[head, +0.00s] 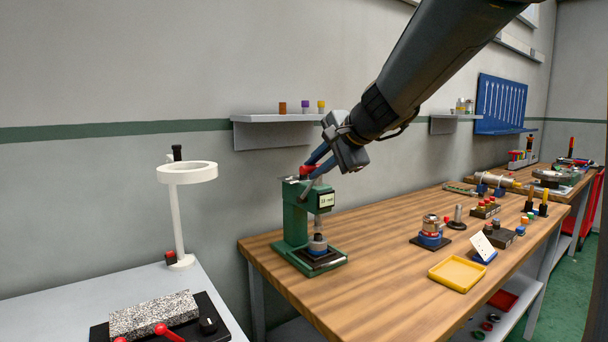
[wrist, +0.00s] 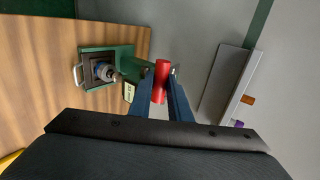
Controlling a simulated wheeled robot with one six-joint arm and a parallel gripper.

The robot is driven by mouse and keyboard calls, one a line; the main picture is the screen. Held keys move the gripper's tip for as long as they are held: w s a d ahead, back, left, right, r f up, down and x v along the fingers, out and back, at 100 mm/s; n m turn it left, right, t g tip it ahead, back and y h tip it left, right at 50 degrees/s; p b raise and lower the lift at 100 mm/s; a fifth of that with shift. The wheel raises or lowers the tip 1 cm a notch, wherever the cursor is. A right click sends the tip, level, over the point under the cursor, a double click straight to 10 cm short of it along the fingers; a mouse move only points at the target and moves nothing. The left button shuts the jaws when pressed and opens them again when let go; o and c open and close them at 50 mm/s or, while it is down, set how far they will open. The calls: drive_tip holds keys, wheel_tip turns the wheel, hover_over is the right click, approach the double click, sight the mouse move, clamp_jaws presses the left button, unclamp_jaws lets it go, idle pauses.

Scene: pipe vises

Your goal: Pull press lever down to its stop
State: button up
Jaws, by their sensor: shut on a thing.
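The green press (head: 293,216) stands at the near left end of the wooden bench, with a dark base plate and a ram over it. The press also shows in the wrist view (wrist: 122,58), seen from above. The red lever grip (wrist: 161,80) lies between the blue fingers of my gripper (wrist: 163,92), which is shut on it. In the head view my gripper (head: 314,165) is at the top of the press, and the red grip (head: 309,170) shows partly behind the fingers. The rest of the lever is mostly hidden.
A wall shelf (head: 277,117) with small coloured items is behind my gripper. A yellow tray (head: 458,273) and several small fixtures stand right on the bench. A white ring lamp (head: 180,225) stands on the left table. Bare wood lies in front of the press.

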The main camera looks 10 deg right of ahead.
drive_tip(key=o, duration=0.7)
drive_tip(key=p+v, duration=0.2)
drive_tip(key=v, duration=1.3)
drive_tip(key=s+a+f+n+g+h, duration=0.1)
drive_tip(key=s+a+f+n+g, duration=0.15)
drive_tip(key=f, duration=0.75)
drive_tip(key=s+a+f+n+g, duration=0.1)
drive_tip(key=s+f+n+g, duration=0.2)
drive_tip(key=f, duration=0.7)
drive_tip(key=s+f+n+g+h, duration=0.1)
drive_tip(key=s+f+n, duration=0.1)
drive_tip(key=s+f, duration=0.3)
drive_tip(key=s+f+n+g+h, duration=0.1)
drive_tip(key=s+f+n+g, duration=0.1)
drive_tip(key=f, duration=0.5)
drive_tip(key=s+a+f+n+g+h, duration=0.1)
drive_tip(key=s+f+n, duration=0.3)
drive_tip(key=s+f, duration=0.2)
drive_tip(key=shift+s+a+f+g, duration=0.15)
drive_tip(key=shift+s+g, duration=0.2)
drive_tip(key=shift+s, duration=0.45)
